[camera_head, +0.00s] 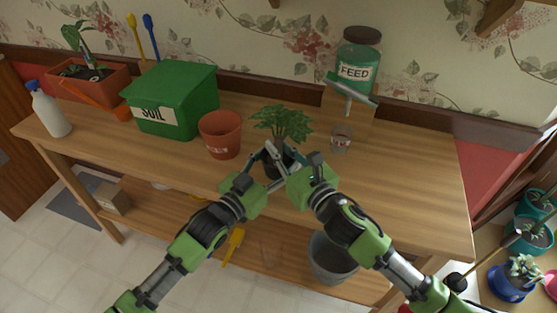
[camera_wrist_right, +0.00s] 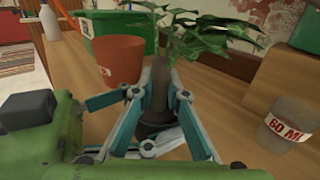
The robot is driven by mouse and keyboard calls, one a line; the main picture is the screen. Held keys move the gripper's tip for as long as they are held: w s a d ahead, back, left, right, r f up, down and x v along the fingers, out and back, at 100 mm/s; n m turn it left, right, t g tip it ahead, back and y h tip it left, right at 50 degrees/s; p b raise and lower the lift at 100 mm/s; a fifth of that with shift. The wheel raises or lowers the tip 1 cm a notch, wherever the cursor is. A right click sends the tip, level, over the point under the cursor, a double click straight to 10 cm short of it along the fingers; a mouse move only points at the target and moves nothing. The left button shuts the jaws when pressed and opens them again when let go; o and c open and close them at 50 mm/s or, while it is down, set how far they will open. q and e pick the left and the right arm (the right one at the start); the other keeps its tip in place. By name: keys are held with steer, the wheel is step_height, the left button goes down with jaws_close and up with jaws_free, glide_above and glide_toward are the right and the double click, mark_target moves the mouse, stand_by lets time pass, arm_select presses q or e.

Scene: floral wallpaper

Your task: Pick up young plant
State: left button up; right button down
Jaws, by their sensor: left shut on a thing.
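The young plant (camera_head: 281,122) has green lobed leaves and stands upright in a small dark pot (camera_head: 274,170) near the table's front edge. In the right wrist view the plant's leaves (camera_wrist_right: 190,30) rise above its brown body (camera_wrist_right: 160,92). My left gripper (camera_head: 264,155) is shut on the plant from the left. My right gripper (camera_head: 288,160) is at the plant's right side. In the right wrist view, its fingers (camera_wrist_right: 170,95) lie on both sides of the brown body; whether they press on it is unclear. The grippers hide much of the pot.
An empty terracotta pot (camera_head: 220,135) stands just left of the plant, beside the green soil box (camera_head: 172,98). A small measuring cup (camera_head: 341,141) and feed dispenser (camera_head: 358,66) stand to the right. The table's right end (camera_head: 415,185) is clear.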

steer(key=shift+r, duration=0.15)
step_height(320, 180, up, 10)
steer(key=shift+f, duration=0.1)
stand_by(0.5)
arm_select(q)
steer(key=o, duration=1.2)
steer(key=shift+o, duration=0.2)
steer(key=shift+s+a, duration=0.1)
